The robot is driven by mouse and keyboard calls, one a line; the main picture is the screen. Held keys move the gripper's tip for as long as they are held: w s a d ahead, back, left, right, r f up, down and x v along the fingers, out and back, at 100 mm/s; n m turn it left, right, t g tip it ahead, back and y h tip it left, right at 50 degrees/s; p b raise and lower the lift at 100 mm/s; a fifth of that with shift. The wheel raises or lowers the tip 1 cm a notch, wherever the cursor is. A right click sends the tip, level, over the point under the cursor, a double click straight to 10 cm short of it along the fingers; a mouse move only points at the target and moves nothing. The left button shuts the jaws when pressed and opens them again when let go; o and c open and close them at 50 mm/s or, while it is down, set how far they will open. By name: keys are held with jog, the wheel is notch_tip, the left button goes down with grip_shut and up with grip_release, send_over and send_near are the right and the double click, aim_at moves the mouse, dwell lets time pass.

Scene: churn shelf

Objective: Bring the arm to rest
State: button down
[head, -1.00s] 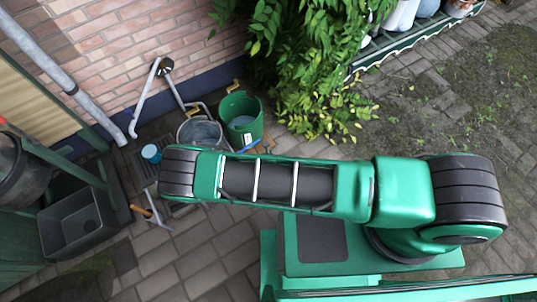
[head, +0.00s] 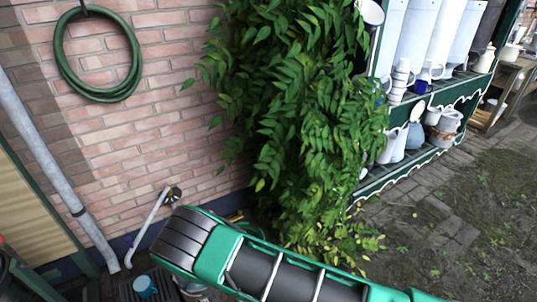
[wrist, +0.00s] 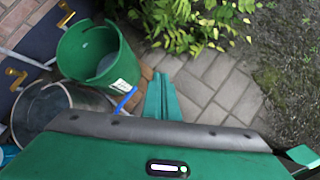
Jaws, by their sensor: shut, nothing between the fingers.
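My gripper (wrist: 163,95) shows in the wrist view as two green fingers side by side, shut and empty, over grey paving. My green and black arm crosses the bottom of the head view, and my gripper is hidden there. In the wrist view a green bucket (wrist: 112,75) stands to the left of the fingers, apart from them in the picture. A grey metal tub (wrist: 35,108) is left of that bucket, partly cut off by my wrist housing. A blue handle (wrist: 125,100) shows between the bucket and my fingers.
A leafy bush (head: 300,120) hangs by the brick wall (head: 150,120), which carries a coiled green hose (head: 64,72). A green shelf (head: 415,165) with jugs and mugs stands at the right. A small teal cup (head: 146,287) sits at lower left. Paving at the right is open.

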jog(key=w+d+r+m+g+h, duration=0.1)
jog(key=w+d+r+m+g, duration=0.1)
jog(key=d+r+m, duration=0.9)
jog(key=w+d+r+m+g+h, duration=0.25)
jog(key=d+r+m, duration=0.35)
jog(key=r, duration=0.8)
jog(key=s+d+r+m+g+y, duration=0.1)
jog(key=s+d+r+m, duration=0.3)
jog(key=d+r, duration=0.3)
jog(key=s+d+r+m+g+y, duration=0.1)
jog(key=s+d+r+m, duration=0.25)
jog(key=d+r, duration=0.35)
jog(key=s+d+r+m+y, duration=0.1)
jog(key=s+r+m, duration=0.3)
jog(key=s, duration=0.4)
jog(key=s+d+r+m+y, duration=0.1)
jog(key=s+d+r+m, duration=0.2)
jog(key=s, duration=0.5)
jog(key=s+d+r+m+g+y, duration=0.1)
jog(key=s+d+r+m, duration=0.1)
jog(key=s+r+m, duration=0.3)
jog(key=s+r, duration=0.1)
jog(key=s, duration=0.2)
jog(key=shift+s+r, duration=0.15)
jog(key=shift+r, duration=0.1)
jog(key=shift+a+y, duration=0.1)
jog(key=shift+y, duration=0.15)
